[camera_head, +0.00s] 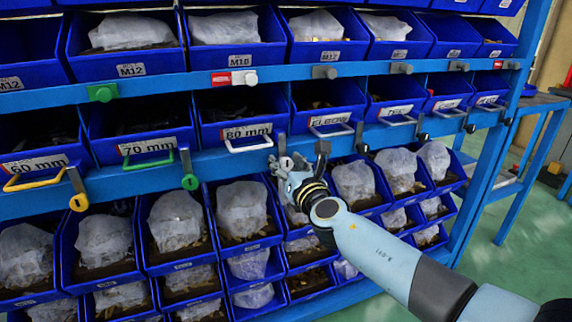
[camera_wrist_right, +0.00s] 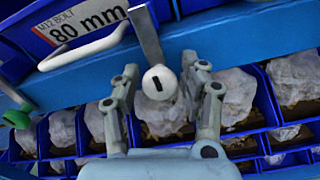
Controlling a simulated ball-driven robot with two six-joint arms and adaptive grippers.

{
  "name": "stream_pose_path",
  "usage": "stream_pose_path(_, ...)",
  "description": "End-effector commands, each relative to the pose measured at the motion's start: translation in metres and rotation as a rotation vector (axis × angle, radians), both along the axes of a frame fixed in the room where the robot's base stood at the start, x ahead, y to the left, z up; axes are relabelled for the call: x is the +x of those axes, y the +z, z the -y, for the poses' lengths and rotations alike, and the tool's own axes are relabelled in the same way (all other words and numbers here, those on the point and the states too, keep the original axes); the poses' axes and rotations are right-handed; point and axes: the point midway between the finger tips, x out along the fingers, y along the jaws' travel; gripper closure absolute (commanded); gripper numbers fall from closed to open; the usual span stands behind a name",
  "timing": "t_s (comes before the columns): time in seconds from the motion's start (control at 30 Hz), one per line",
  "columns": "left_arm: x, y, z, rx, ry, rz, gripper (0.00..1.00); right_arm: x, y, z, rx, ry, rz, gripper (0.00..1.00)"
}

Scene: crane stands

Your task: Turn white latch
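The white latch (camera_head: 285,163) is on the blue rail below the 80 mm bin. In the right wrist view its round white knob (camera_wrist_right: 158,83) has a dark slot, and a grey metal arm (camera_wrist_right: 145,35) runs up from it, slightly tilted. My right gripper (camera_wrist_right: 160,76) is open, with one finger on each side of the knob and a visible gap on both sides. In the head view the right gripper (camera_head: 283,172) covers the area just below the latch. My left gripper is not in view.
The 80 mm bin (camera_head: 240,133) has a white handle (camera_head: 249,146). A green latch (camera_head: 189,180) and a yellow latch (camera_head: 78,202) hang to the left, and a dark latch (camera_head: 322,148) is to the right. Several blue bins with bagged parts fill the rack below the rail.

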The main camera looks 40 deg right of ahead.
Motion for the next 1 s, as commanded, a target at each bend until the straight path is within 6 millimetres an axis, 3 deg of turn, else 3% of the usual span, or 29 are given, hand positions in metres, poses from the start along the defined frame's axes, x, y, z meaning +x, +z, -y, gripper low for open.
stream_pose_path(0.03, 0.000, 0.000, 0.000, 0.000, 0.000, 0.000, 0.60, 0.000, 0.000, 0.000, 0.000, 0.000, 0.000, 0.65)
stream_pose_path(0.3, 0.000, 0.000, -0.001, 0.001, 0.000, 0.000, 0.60, 0.000, 0.000, 0.000, 0.000, 0.000, 0.000, 1.00)
stream_pose_path(0.67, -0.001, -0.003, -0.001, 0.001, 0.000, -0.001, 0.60, 0.000, -0.001, 0.000, 0.045, 0.000, 0.011, 1.00)
stream_pose_path(1.0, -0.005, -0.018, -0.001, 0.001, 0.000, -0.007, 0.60, -0.001, -0.003, 0.000, 0.271, 0.000, 0.065, 1.00)
